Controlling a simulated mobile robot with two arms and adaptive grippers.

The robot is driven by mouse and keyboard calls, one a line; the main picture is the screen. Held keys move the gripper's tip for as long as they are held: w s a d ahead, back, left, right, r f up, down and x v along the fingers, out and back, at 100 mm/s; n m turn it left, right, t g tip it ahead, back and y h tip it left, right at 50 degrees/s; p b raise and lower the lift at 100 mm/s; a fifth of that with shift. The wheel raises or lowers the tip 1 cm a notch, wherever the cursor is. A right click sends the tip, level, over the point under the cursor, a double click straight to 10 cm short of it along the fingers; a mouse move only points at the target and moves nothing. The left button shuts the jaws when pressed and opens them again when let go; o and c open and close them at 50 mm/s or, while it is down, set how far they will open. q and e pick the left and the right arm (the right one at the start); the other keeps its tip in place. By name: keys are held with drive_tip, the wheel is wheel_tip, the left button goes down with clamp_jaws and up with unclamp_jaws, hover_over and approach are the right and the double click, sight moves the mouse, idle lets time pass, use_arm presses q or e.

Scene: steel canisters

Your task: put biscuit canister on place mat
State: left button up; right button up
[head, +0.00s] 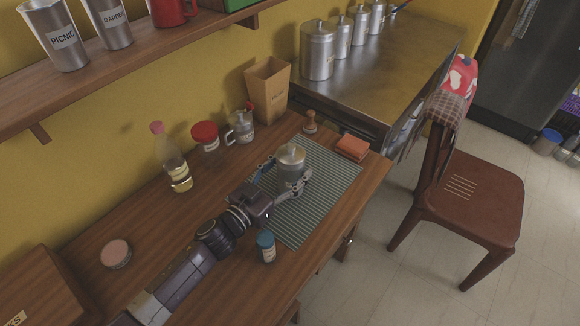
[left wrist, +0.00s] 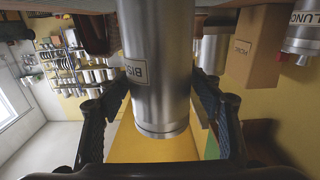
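The biscuit canister (head: 291,171) is a steel cylinder with a knobbed lid. It appears to stand upright on the green striped place mat (head: 328,181), toward the mat's left part. In the left wrist view the canister (left wrist: 158,95) appears upside down, with a label partly reading "BIS". My left gripper (head: 289,173) reaches in from the left with a finger on each side of the canister. Narrow gaps show between fingers and canister, so it looks open around it; the fingers also show in the left wrist view (left wrist: 160,90). My right gripper is not in view.
A blue-lidded jar (head: 266,247) stands close to my left wrist. A bottle (head: 173,160), a red-lidded jar (head: 207,142) and a wooden box (head: 268,92) stand along the wall. An orange block (head: 352,148) lies beyond the mat. The mat's right part is clear.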

use_arm(q)
drive_tip(key=shift+r, duration=0.2)
drive_tip(key=shift+s+a+f, duration=0.1)
drive_tip(key=shift+s+a, duration=0.1)
drive_tip(key=shift+s, duration=0.1)
drive_tip(key=v, duration=0.5)
drive_tip(key=shift+s+a, duration=0.2)
drive_tip(key=shift+s, duration=0.05)
drive_tip(key=shift+s+a, duration=0.35)
drive_tip(key=shift+s, duration=0.15)
drive_tip(key=shift+r, duration=0.2)
